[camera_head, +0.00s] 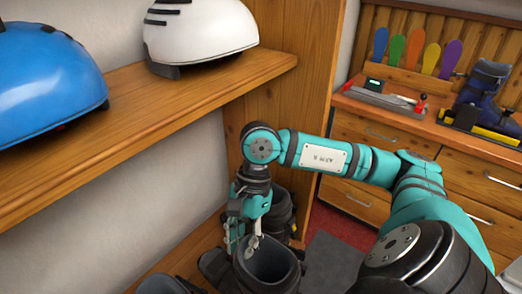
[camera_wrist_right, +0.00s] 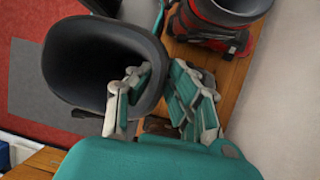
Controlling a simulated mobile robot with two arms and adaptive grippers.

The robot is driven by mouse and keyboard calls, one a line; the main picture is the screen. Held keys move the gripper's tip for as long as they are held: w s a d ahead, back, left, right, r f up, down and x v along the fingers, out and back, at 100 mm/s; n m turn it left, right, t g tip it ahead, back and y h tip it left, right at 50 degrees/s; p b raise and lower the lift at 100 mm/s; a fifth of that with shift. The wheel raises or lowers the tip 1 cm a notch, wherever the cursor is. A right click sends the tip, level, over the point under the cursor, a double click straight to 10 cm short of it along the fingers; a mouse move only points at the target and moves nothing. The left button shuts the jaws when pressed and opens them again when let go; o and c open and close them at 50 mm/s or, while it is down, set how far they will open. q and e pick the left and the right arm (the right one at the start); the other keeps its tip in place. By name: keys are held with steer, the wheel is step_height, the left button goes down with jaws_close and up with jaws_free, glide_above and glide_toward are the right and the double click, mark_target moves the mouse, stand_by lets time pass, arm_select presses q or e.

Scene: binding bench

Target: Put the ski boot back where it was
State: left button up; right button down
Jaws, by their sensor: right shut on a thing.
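A dark grey ski boot (camera_head: 268,268) with a wide open top stands low by the wooden shelf unit, at the bottom of the head view. It also fills the upper left of the right wrist view (camera_wrist_right: 85,60). My right gripper (camera_head: 240,246) points down at its rim. In the right wrist view one finger is inside the boot's opening and the other is outside, so the gripper (camera_wrist_right: 158,88) is shut on the boot's cuff wall. The boot's lower part is hidden in both views. My left gripper is not in view.
Another dark boot (camera_head: 281,215) stands close behind. A red boot (camera_wrist_right: 205,28) shows in the right wrist view. Above left, a wooden shelf (camera_head: 190,90) holds a blue helmet (camera_head: 45,75) and a white helmet (camera_head: 200,30). A drawer bench (camera_head: 365,130) with tools stands at right.

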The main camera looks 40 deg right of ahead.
steer(key=w+a+p, duration=0.2)
steer(key=w+p, duration=0.2)
steer(key=w, duration=0.9)
step_height(320, 180, down, 7)
steer(key=p, duration=0.2)
steer(key=c, duration=1.3)
jaws_free()
steer(key=shift+d+f, duration=0.1)
steer(key=shift+f, duration=0.05)
steer(key=shift+c, duration=0.2)
steer(key=shift+o, duration=0.5)
steer(key=shift+s, duration=0.1)
steer(key=shift+r, duration=0.2)
steer(key=b+v, duration=0.1)
steer(key=v, duration=0.6)
steer(key=shift+r+b, duration=0.15)
steer(key=shift+b, duration=0.25)
